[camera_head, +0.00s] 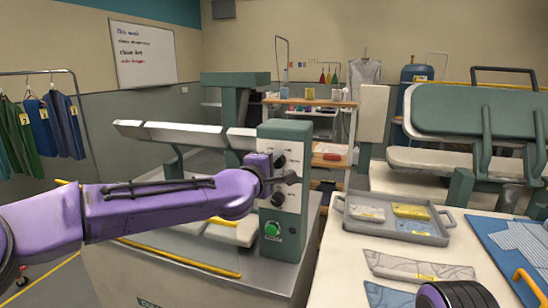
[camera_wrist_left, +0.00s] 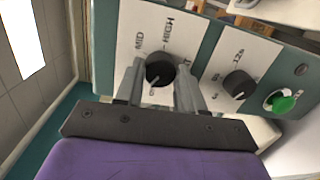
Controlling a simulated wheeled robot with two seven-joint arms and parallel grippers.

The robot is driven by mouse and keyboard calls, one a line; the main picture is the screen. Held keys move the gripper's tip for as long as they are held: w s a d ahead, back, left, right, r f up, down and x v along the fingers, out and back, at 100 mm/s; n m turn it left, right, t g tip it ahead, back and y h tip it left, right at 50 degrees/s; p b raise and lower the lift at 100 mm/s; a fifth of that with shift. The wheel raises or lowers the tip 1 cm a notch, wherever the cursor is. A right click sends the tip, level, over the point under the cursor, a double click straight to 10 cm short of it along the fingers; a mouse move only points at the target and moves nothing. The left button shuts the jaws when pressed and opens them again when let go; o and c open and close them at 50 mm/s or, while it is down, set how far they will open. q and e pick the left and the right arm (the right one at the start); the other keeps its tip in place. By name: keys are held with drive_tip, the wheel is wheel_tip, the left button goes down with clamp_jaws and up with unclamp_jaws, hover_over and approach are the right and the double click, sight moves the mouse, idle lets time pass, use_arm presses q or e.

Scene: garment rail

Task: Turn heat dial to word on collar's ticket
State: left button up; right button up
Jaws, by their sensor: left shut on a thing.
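The heat dial (camera_wrist_left: 160,70) is a black knob on a pale plate of the green control box (camera_head: 286,137). MID and HIGH are printed around it; a third mark is mostly hidden. Its white pointer line points away from HIGH, toward the lower left in the left wrist view. My left gripper (camera_wrist_left: 159,79) is shut on this dial, one finger on each side; in the head view the gripper (camera_head: 277,178) is against the box front. Patterned collar pieces (camera_head: 417,267) lie on the right table, but no ticket word is readable. My right gripper is out of view.
A second black knob (camera_wrist_left: 238,84) and a green button (camera_wrist_left: 283,102) sit beside the dial. A grey tray (camera_head: 395,231) with packets stands on the table. A large press (camera_head: 470,112) is behind it. Garments (camera_head: 45,125) hang at left.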

use_arm(q)
drive_tip(key=m+p, duration=0.2)
drive_tip(key=m, duration=0.1)
drive_tip(key=shift+r, duration=0.15)
drive_tip(key=shift+m+y+p, duration=0.4)
drive_tip(key=shift+m+p, duration=0.2)
drive_tip(key=shift+m, duration=0.5)
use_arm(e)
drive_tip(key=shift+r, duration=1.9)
use_arm(q)
drive_tip(key=shift+f, duration=0.2)
drive_tip(key=o, duration=1)
drive_tip(key=shift+d, duration=0.1)
drive_tip(key=shift+o, duration=0.2)
drive_tip(key=b+v, duration=0.3)
drive_tip(key=v, duration=0.7)
drive_tip(key=shift+s, duration=0.25)
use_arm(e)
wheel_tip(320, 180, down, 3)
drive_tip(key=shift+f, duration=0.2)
use_arm(q)
drive_tip(key=shift+r, duration=0.1)
